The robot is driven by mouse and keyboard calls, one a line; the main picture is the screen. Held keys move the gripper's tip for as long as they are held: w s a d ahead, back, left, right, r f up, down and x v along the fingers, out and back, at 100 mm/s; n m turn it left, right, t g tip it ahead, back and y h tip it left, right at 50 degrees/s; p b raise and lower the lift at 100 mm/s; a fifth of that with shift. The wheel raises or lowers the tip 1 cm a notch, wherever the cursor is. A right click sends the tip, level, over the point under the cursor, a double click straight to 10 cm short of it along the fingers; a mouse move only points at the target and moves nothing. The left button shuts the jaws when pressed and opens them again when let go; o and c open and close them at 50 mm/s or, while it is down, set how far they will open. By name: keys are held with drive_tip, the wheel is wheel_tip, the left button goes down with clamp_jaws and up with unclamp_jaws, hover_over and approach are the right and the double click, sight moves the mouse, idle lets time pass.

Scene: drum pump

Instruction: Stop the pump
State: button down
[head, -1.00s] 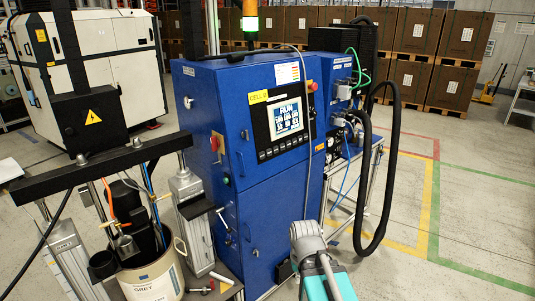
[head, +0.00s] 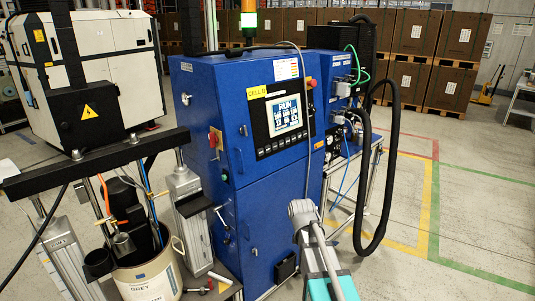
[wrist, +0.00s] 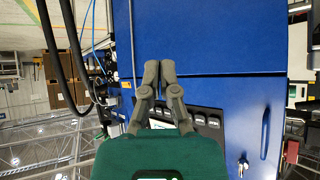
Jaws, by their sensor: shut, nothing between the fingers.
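The blue pump cabinet (head: 275,200) stands in front of me with a lit screen (head: 286,114) reading RUN. A row of dark keys (head: 283,147) sits under the screen; it also shows in the upside-down wrist view (wrist: 210,120). A red mushroom button (head: 311,84) is at the cabinet's upper right edge; I cannot make it out in the wrist view. A red switch (head: 214,140) is on its left side. My gripper (wrist: 160,66) is shut and empty in front of the cabinet; the screen is mostly hidden behind it. The fingertips are not clear in the head view.
The signal lamp (head: 249,20) glows green at its lower part. A black hose (head: 390,170) loops down at the cabinet's right. Stacked brown boxes (head: 458,35) line the back.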

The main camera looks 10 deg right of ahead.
sight(270, 147)
drive_tip(key=w+r+t+y+b, duration=0.1)
drive_tip(key=w+r+t+b, duration=0.2)
drive_tip(key=w+r+t, duration=0.9)
drive_tip(key=shift+w+d+r, duration=0.3)
drive_tip(key=shift+w+r, duration=1.1)
drive_tip(key=shift+w, duration=0.7)
drive_tip(key=shift+w+a, duration=0.1)
drive_tip(key=shift+w+a+f+b, duration=0.35)
drive_tip(key=shift+w+a, duration=0.45)
drive_tip(key=shift+w, duration=0.35)
drive_tip(key=shift+w+a+f+b, duration=0.2)
drive_tip(key=shift+w+a+b, duration=0.15)
drive_tip(key=shift+w+a, duration=0.6)
drive_tip(key=shift+w+a+f+b, duration=0.35)
drive_tip(key=shift+w+a, duration=0.25)
drive_tip(key=shift+w, duration=0.7)
drive_tip(key=shift+w+a, duration=0.6)
drive_tip(key=shift+w, duration=0.1)
drive_tip(key=shift+s+d+r, duration=0.1)
drive_tip(key=shift+s+d, duration=0.4)
drive_tip(key=shift+s, duration=0.2)
